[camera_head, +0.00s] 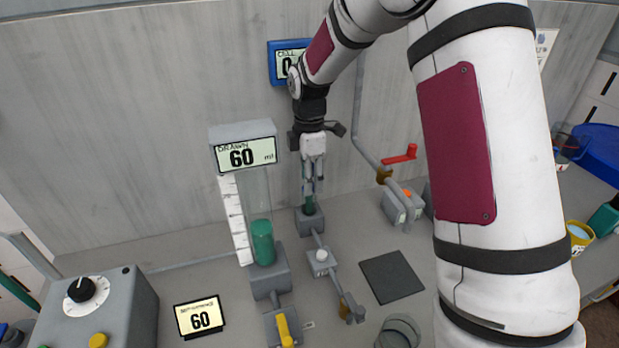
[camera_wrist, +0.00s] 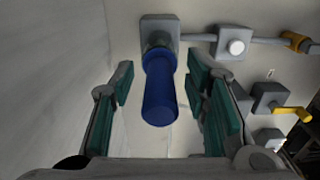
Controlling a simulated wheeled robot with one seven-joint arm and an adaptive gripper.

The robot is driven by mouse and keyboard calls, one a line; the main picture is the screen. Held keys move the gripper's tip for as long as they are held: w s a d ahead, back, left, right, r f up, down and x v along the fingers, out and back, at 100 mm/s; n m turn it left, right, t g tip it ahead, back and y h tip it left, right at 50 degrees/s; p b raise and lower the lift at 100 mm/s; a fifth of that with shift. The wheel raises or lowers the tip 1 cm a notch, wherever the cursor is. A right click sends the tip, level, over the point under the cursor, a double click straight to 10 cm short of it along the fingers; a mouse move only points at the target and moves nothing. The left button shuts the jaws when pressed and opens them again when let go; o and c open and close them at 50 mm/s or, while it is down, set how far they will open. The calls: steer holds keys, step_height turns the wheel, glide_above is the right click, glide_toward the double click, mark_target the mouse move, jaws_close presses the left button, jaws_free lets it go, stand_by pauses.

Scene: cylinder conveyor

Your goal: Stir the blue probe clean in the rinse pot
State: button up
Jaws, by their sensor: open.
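The blue probe (camera_wrist: 160,90) stands in a small grey block (camera_wrist: 152,24), which also shows in the head view (camera_head: 311,222). My gripper (camera_head: 311,193) is open and points down just above this block. In the wrist view its teal-padded fingers are on either side of the probe, with a gap on each side. The head view hides most of the probe behind the fingers. A yellow-rimmed pot (camera_head: 580,236) with pale liquid stands at the right edge; a grey cup (camera_head: 399,332) stands at the lower front. I cannot tell which is the rinse pot.
A glass cylinder with green liquid (camera_head: 262,240) stands left of my gripper under a "60" display (camera_head: 242,150). A pipe with a white knob (camera_head: 321,256) runs forward from the block. A red-handled valve (camera_head: 400,155) and dark square pad (camera_head: 391,277) are to the right.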

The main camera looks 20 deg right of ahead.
steer(key=shift+f, duration=0.25)
jaws_close()
steer(key=shift+r+p, duration=1.1)
steer(key=shift+r, duration=3.85)
